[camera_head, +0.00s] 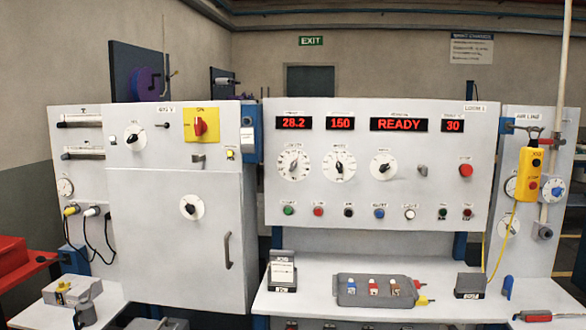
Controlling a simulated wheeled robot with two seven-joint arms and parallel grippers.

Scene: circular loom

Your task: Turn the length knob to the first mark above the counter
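Three round white dial knobs sit in a row on the upright control panel: a left dial (294,162), a middle dial (339,163) and a right dial (383,164). Each has marks around it and a small label above. The labels are too small to read, so I cannot tell which is the length knob. Above them are red displays: one reading 28.2 (294,122), one reading 150 (340,123), one reading READY (398,124) and one reading 30 (453,125). I cannot tell which is the counter. Neither gripper is in view.
Small coloured buttons line the panel below the dials, with a red button (466,170) at right. A grey tray (348,298) with several small items lies on the white shelf below. A yellow pendant (529,173) hangs at right. A cabinet door (185,245) stands left.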

